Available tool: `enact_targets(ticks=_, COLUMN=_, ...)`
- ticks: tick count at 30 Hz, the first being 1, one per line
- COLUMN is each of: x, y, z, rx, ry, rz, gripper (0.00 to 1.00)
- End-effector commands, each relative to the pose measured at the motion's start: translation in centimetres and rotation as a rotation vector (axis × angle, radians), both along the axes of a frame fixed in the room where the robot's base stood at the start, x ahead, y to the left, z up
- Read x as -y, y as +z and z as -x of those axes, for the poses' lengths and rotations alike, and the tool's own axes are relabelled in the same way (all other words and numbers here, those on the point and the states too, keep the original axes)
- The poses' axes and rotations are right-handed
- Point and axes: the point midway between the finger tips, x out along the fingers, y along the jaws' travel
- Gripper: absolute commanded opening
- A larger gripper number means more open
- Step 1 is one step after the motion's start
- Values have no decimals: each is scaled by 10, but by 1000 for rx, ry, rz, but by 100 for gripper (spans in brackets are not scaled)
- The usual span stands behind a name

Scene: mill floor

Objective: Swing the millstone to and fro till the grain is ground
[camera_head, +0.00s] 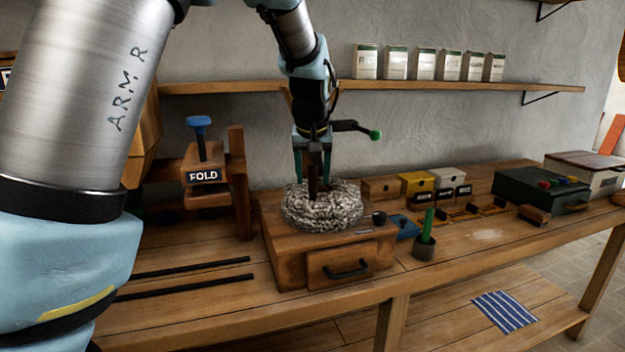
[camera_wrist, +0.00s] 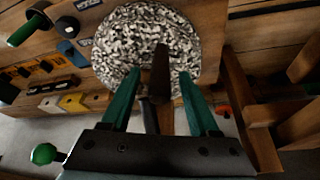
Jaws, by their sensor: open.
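The round, speckled grey millstone (camera_head: 330,213) sits on top of a wooden mill box (camera_head: 287,243) with a drawer (camera_head: 352,262) in its front; the drawer looks shut. The stone also fills the top middle of the wrist view (camera_wrist: 147,45). A brown wooden handle (camera_wrist: 160,68) stands up from the stone. My gripper (camera_head: 313,181) is above the stone, its green fingers (camera_wrist: 158,74) open, one on each side of the handle in the wrist view. I cannot tell whether they touch it. No grain or flour can be made out in the drawer.
A wooden stand with a FOLD sign (camera_head: 204,176) and blue knob is close on the left. A cup with a green rod (camera_head: 425,246), small boxes (camera_head: 417,184) and a dark green case (camera_head: 535,197) lie right. A shelf (camera_head: 440,87) with tins runs behind.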

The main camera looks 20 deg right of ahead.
Motion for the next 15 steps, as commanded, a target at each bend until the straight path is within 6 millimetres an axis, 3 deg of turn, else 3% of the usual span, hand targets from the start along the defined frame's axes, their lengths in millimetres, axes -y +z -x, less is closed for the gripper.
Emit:
enact_targets(ticks=6, x=4, y=-23, z=-9, rx=0, ry=0, rz=-2, gripper=61)
enact_targets(ticks=15, x=5, y=-29, z=-11, rx=0, ry=0, rz=0, gripper=61)
